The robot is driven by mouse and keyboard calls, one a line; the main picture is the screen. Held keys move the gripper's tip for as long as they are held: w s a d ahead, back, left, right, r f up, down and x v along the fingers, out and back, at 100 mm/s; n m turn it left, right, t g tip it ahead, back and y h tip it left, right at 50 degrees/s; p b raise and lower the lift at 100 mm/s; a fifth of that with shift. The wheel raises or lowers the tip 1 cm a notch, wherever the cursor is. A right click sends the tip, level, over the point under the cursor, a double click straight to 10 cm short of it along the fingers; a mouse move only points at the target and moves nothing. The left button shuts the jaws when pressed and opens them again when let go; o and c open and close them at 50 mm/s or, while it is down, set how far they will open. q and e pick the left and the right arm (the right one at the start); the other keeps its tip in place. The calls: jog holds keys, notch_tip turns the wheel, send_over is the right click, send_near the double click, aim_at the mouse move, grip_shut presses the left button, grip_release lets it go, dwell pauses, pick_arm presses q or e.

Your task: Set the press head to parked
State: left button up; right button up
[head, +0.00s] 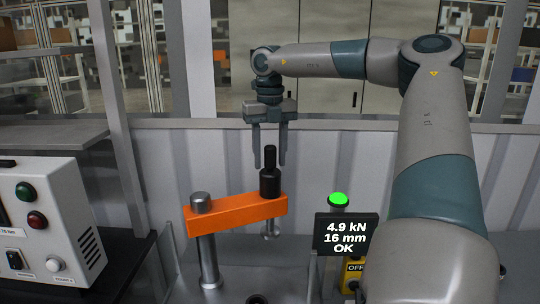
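The press head is an orange swing arm (236,214) on a grey post (208,262) at its left end. A black handle (270,182) with a thinner knob on top stands upright on its right end, with a metal ram (270,231) below. My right gripper (269,163) points down with two fingers apart. The knob's top shows between the fingertips with gaps on both sides; I cannot tell whether the gripper is directly over it or at another depth. My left gripper is not in view.
A black display (346,234) reads "4.9 kN 16 mm OK". A lit green lamp (338,199) stands behind it, and a yellow box (350,275) marked OFF is below. A white control box (42,222) stands left. A ribbed wall (170,165) closes the back.

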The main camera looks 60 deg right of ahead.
jog(key=shift+r, duration=0.1)
jog(key=shift+r+b, duration=0.3)
jog(key=shift+r, duration=0.3)
notch_tip(320, 180, up, 16)
jog(key=b, duration=0.2)
dwell(0.6)
